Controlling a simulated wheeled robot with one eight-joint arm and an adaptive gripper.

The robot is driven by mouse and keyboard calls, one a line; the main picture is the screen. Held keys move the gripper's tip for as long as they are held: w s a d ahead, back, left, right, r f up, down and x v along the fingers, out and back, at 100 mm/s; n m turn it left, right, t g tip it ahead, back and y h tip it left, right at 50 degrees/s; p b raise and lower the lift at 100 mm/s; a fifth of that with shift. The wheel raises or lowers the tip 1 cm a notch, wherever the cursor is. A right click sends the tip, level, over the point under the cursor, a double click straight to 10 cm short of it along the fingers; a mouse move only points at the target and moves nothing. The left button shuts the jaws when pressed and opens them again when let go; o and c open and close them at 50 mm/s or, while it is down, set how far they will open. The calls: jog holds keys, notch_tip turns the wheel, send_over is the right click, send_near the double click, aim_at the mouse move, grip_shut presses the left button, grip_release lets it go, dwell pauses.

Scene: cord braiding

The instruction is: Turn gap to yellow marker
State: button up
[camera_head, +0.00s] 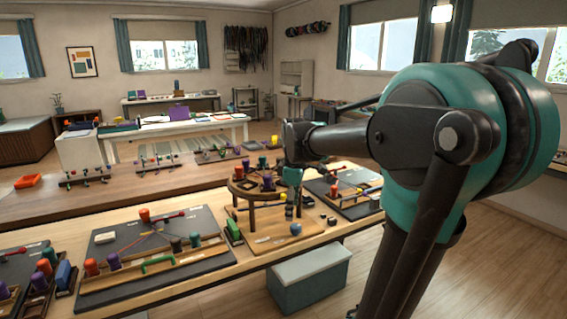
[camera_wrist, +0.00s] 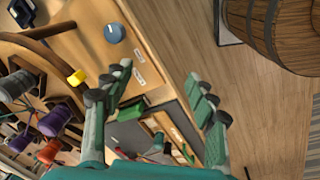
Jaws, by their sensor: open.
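The round braiding stand (camera_head: 257,197) is a dark wooden ring on legs on the workbench, with purple and red bobbins (camera_head: 268,181) on it. In the wrist view its curved rim (camera_wrist: 45,32) is at the left, with purple, grey and orange-red bobbins (camera_wrist: 52,122). A small yellow marker (camera_wrist: 77,77) sits by the rim. The gap is not clear in either view. My gripper (camera_head: 292,203) is at the stand's right side, pointing down. In the wrist view my gripper (camera_wrist: 163,88) has its fingers wide apart with nothing held between them.
A blue round knob (camera_head: 295,229) is on the board in front of the stand. Dark mats with bobbins and cords lie left (camera_head: 157,246) and right (camera_head: 345,192) of it. A grey-blue bin (camera_head: 309,279) is on the floor before the bench. A wooden barrel (camera_wrist: 283,30) shows in the wrist view.

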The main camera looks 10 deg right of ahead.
jog(key=w+a+r+n, duration=0.1)
jog(key=w+r+n, duration=0.1)
jog(key=r+n, duration=0.2)
jog(key=w+r+n+g, duration=0.1)
jog(key=w+r+n, duration=0.2)
jog(key=r, duration=0.5)
jog(key=shift+w+a+r+n+g, duration=0.15)
jog(key=shift+a+r+n+g, duration=0.15)
jog(key=shift+a+n, duration=0.15)
